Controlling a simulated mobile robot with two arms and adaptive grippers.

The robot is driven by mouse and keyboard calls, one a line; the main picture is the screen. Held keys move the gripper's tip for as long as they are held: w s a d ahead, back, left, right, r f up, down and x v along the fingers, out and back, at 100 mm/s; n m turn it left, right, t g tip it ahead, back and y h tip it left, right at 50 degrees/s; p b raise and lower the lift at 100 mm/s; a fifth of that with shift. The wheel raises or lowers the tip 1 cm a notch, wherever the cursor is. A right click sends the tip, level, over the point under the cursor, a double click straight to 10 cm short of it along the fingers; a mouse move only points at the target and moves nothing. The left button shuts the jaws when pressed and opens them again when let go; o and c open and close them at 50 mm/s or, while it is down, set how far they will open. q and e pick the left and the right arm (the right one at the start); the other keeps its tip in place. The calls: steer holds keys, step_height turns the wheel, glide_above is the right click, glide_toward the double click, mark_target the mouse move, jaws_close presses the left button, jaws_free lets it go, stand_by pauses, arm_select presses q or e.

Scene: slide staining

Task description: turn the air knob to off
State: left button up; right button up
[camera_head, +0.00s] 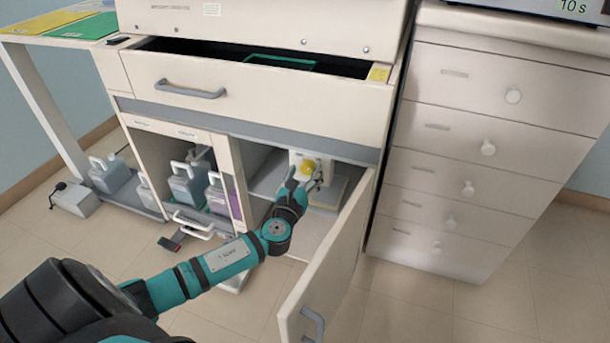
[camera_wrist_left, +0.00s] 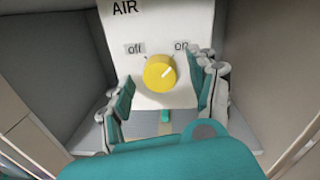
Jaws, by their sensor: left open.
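The yellow air knob (camera_wrist_left: 159,73) sits on a white panel (camera_wrist_left: 165,25) marked AIR, with "off" at its upper left and "on" at its upper right. The white line on the knob points up and right, toward "on". In the head view the knob (camera_head: 308,168) shows inside the open lower cabinet. My left gripper (camera_wrist_left: 163,98) is open, with one finger on each side of the knob in the wrist view. I cannot tell whether the fingers touch it. In the head view the left gripper (camera_head: 299,177) reaches into the cabinet. My right gripper is not in view.
The open cabinet door (camera_head: 325,270) stands to the right of my left arm. A bottle compartment (camera_head: 233,190) is to the left, and an open drawer (camera_head: 250,92) is above. A drawer unit (camera_head: 470,130) stands at the right.

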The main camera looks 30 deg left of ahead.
arm_select(q)
steer(key=shift+w+a, duration=0.1)
steer(key=shift+w, duration=0.15)
steer(key=c, duration=1.2)
steer(key=shift+o, duration=0.2)
